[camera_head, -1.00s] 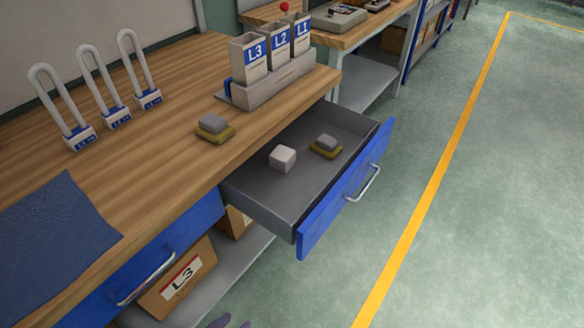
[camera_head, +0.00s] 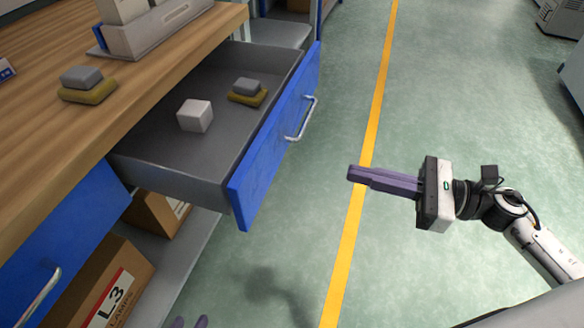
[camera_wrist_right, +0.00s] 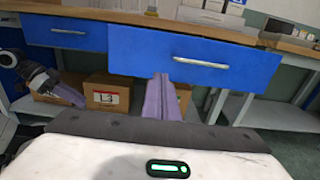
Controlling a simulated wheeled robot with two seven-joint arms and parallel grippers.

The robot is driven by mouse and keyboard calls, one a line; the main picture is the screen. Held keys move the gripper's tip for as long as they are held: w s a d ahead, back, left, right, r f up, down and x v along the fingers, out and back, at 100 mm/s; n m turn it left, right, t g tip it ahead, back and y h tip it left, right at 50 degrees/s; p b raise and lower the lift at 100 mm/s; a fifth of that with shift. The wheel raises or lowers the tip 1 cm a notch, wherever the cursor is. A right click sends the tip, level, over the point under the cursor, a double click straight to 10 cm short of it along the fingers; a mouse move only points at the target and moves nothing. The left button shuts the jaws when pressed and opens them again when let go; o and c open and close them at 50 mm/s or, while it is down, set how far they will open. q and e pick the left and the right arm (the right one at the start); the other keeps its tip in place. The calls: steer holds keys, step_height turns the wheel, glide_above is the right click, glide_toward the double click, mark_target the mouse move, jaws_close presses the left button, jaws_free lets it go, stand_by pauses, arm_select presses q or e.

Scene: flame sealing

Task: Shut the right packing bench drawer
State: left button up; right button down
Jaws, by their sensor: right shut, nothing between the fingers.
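The right packing bench drawer (camera_head: 255,165) is pulled out, with its blue front and silver handle (camera_head: 303,120) facing the aisle. In the right wrist view the blue drawer front (camera_wrist_right: 240,70) lies ahead of my fingers. My right gripper (camera_head: 352,174) is shut and empty, to the right of the drawer front and apart from it, with its purple fingers pointing left toward it. Those fingers also show in the right wrist view (camera_wrist_right: 160,82). My left gripper (camera_head: 189,322) barely shows at the bottom edge, its two tips apart.
Inside the drawer are a white block (camera_head: 195,115) and a grey-and-yellow sponge (camera_head: 247,91). A similar sponge (camera_head: 87,85) lies on the wooden bench top (camera_head: 50,140). Cardboard boxes (camera_head: 115,280) sit on the shelf below. The green floor beside the drawer is clear.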

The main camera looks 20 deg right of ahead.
mark_target(274, 154)
steer(key=p+x, duration=0.1)
steer(key=x, duration=1.2)
steer(key=shift+r, duration=0.15)
steer(key=shift+w+a, duration=0.25)
steer(key=shift+a, duration=0.05)
